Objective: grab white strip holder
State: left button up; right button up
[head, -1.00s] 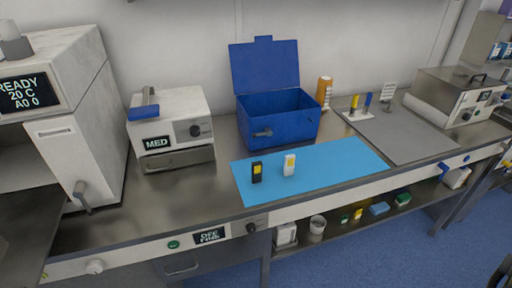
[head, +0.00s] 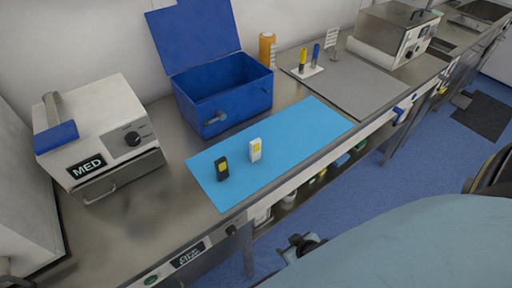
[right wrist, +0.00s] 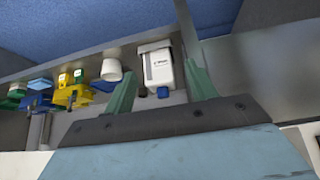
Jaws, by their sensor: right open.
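A small white upright holder with a yellow label (head: 255,150) stands on the blue mat (head: 310,125), beside a similar black one (head: 222,168). A white box with dark print (right wrist: 160,68) also shows on the lower shelf in the right wrist view. I cannot tell for sure which one is the white strip holder. My right gripper (head: 300,245) is low in front of the bench, apart from the mat and its items. In the right wrist view my open right gripper (right wrist: 162,75) has the white box in sight between its fingers; no contact is visible. My left gripper is not in view.
A blue open-lidded box (head: 228,100) stands behind the mat. A MED device (head: 98,140) is at left. A grey mat (head: 355,85) and a rack with yellow and blue tubes (head: 303,72) are at the back right. The lower shelf holds a white cup (right wrist: 112,70) and several coloured items.

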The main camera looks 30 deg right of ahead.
jog(key=w+r+t, duration=0.1)
jog(key=w+r, duration=0.2)
jog(key=r, duration=0.4)
jog(key=w+d+r+t, duration=0.1)
jog(key=w+r+t, duration=0.1)
jog(key=r, duration=0.5)
jog(key=w+d+r+t+p, duration=0.1)
jog(key=w+r, duration=0.3)
jog(key=r, duration=0.3)
jog(key=t, duration=0.3)
send_near(257, 144)
jog(key=v, duration=0.2)
jog(key=shift+y, duration=0.3)
jog(key=x, duration=0.7)
jog(key=shift+w+d+r, duration=0.15)
jog(key=shift+d+r, duration=0.1)
jog(key=shift+d, duration=0.15)
jog(key=shift+f+x, duration=0.15)
jog(key=shift+x, duration=1.3)
jog(key=shift+f+x, duration=0.15)
jog(key=shift+x, duration=1.3)
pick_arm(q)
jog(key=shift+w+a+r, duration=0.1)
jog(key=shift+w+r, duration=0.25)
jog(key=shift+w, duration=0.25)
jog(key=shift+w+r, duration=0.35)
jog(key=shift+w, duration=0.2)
pick_arm(e)
jog(key=shift+a, duration=0.2)
jog(key=c, duration=1.1)
